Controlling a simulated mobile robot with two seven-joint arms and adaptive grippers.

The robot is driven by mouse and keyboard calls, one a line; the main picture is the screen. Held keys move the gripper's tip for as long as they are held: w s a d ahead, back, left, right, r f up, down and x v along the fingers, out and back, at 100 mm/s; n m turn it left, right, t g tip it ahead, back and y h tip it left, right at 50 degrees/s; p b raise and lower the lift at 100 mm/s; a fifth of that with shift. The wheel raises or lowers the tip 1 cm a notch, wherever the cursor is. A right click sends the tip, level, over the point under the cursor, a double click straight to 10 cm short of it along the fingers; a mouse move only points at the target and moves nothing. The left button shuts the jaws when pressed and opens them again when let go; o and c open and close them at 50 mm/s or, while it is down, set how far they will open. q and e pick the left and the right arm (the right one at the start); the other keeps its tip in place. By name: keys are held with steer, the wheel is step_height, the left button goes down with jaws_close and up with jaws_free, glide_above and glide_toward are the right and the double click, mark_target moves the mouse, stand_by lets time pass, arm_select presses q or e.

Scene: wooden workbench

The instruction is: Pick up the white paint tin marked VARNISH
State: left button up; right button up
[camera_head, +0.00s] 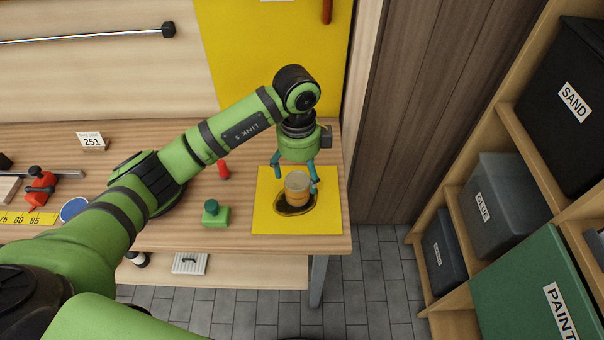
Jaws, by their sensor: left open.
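A small tin (297,186) stands on a yellow mat (328,222) near the right end of the workbench. It has a pale beige-grey upper part and an orange lower part. I can read no marking on it, and I see no clearly white tin. My left gripper (295,172) points down just above and behind the tin, with its teal fingers spread. One finger is left of the tin, and the other is close to its right side. I cannot tell whether that finger touches it. My right gripper is not in view.
A dark, brown-rimmed patch (294,207) lies on the mat around the tin's foot. A green block with a knob (215,214) and a red item (223,170) stand left of the mat. Shelves with a SAND bin (573,95) stand at the right, across a tiled floor gap.

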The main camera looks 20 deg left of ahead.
mark_target(297, 182)
arm_select(q)
steer(key=shift+w+a+f, duration=0.4)
steer(key=shift+w+f, duration=0.2)
steer(key=shift+w, duration=0.05)
steer(key=shift+s+f+p, duration=0.9)
steer(key=shift+f+p, duration=0.2)
step_height(297, 182, down, 3)
steer(key=shift+w+d+r, duration=0.1)
steer(key=shift+w, duration=0.05)
steer(key=shift+f, duration=0.3)
steer(key=shift+c, duration=0.4)
steer(key=c, duration=1.4)
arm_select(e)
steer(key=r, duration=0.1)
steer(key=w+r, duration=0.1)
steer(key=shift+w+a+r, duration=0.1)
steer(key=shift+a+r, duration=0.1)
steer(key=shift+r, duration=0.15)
